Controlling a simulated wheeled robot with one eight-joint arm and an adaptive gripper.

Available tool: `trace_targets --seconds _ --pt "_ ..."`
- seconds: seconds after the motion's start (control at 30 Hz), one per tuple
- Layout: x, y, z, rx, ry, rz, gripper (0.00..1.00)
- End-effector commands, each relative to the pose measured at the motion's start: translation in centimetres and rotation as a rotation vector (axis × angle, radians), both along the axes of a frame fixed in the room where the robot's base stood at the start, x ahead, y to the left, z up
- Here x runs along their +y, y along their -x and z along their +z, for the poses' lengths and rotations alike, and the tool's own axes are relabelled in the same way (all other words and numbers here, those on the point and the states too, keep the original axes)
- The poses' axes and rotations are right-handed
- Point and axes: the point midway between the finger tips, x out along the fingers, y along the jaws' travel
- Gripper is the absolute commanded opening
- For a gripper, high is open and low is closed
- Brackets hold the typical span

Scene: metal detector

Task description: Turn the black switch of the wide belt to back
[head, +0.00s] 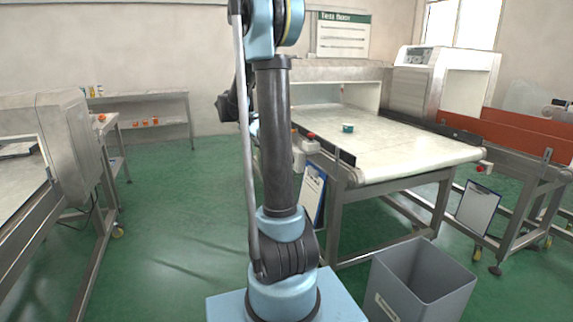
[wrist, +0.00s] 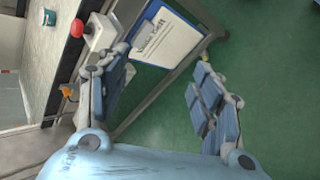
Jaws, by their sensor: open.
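The wide belt (head: 400,143) is a pale conveyor on a metal frame, right of centre in the head view; its edge strip shows at the left of the wrist view (wrist: 12,75). A white control box (head: 306,146) with a red button (head: 311,136) sits on its near left side. In the wrist view the box (wrist: 103,32) and red button (wrist: 77,28) lie beyond my left finger. I cannot make out the black switch; that finger hides part of the rail. My gripper (wrist: 160,62) is open and empty, beside the belt frame. In the head view my arm hides it.
A clipboard (head: 312,192) hangs on the belt's leg; it also shows in the wrist view (wrist: 165,42). A teal cup (head: 347,128) stands on the belt. A grey bin (head: 440,285) stands in front. Another conveyor (head: 75,145) is at left. Green floor between is clear.

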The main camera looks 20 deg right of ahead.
Motion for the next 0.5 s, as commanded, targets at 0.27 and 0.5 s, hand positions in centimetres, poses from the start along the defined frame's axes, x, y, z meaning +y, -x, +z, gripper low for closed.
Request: trace_targets --seconds 0.27,0.5 --pt "-1.2 -7.9 -1.6 0.06 0.151 0.038 0.6" --pt "-1.8 -13.9 -4.0 0.115 0.281 0.061 0.6"
